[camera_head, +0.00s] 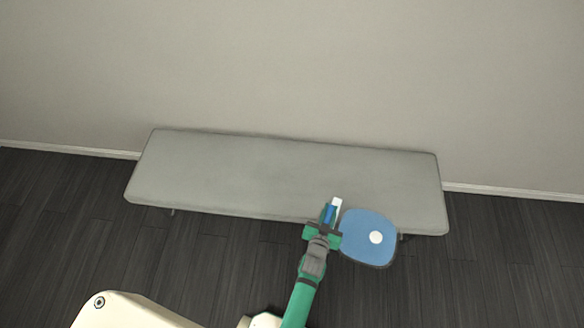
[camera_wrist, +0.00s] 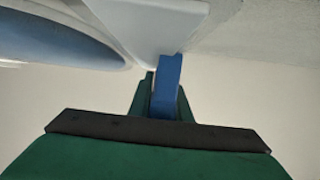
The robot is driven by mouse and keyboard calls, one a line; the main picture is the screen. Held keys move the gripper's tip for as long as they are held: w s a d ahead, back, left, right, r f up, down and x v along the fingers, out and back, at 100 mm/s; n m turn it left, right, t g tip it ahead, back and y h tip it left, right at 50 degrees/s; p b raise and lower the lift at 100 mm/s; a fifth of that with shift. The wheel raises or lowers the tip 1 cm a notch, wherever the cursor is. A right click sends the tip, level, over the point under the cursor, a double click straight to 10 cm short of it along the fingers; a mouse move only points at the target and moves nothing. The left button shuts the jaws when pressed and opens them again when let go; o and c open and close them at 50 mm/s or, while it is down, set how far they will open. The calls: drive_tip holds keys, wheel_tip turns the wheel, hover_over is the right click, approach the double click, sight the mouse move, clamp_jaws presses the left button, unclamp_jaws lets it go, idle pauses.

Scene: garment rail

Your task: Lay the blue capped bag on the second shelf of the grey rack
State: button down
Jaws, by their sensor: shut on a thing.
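The blue capped bag (camera_head: 362,228) shows in the head view as a rounded blue shape with a white round cap. It is held in the air over the front right edge of a grey bench. My gripper (camera_head: 329,218) is just left of it, shut on a narrow blue part with a white piece beyond. In the wrist view, the blue strip (camera_wrist: 167,88) sits between my gripper's fingers (camera_wrist: 160,98), and a large blue rounded face (camera_wrist: 60,45) fills the upper left. How the strip joins the bag is not clear. No grey rack shows in either view.
A long grey padded bench (camera_head: 260,175) stands against a plain pale wall (camera_head: 300,70). Its top is bare. Dark plank floor (camera_head: 510,260) is clear at both sides and in front.

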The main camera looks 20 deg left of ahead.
drive_tip(key=shift+w+a+r+n+y, duration=0.8)
drive_tip(key=shift+w+a+r, duration=1.6)
drive_tip(key=shift+a+r, duration=1.65)
drive_tip(key=shift+w+a+r+n+y, duration=0.85)
drive_tip(key=shift+w+a+r, duration=1.85)
drive_tip(key=shift+a, duration=2.35)
drive_tip(key=shift+w+a+r+n+y, duration=0.8)
drive_tip(key=shift+w+a+r, duration=1.3)
drive_tip(key=shift+a+r, duration=2.05)
drive_tip(key=s+f+n+g+y, duration=0.2)
drive_tip(key=s+f+g+y, duration=0.1)
drive_tip(key=s+f, duration=1.55)
drive_tip(key=shift+n, duration=0.25)
drive_tip(key=shift+w+a+f, duration=0.65)
drive_tip(key=shift+w+f, duration=0.75)
drive_tip(key=shift+w, duration=0.6)
drive_tip(key=shift+w+a+f, duration=0.7)
drive_tip(key=shift+w+f, duration=0.75)
drive_tip(key=shift+w, duration=0.5)
drive_tip(key=shift+w+a+f, duration=0.65)
drive_tip(key=shift+w+f, duration=0.75)
drive_tip(key=shift+w, duration=0.6)
drive_tip(key=shift+w+f, duration=0.65)
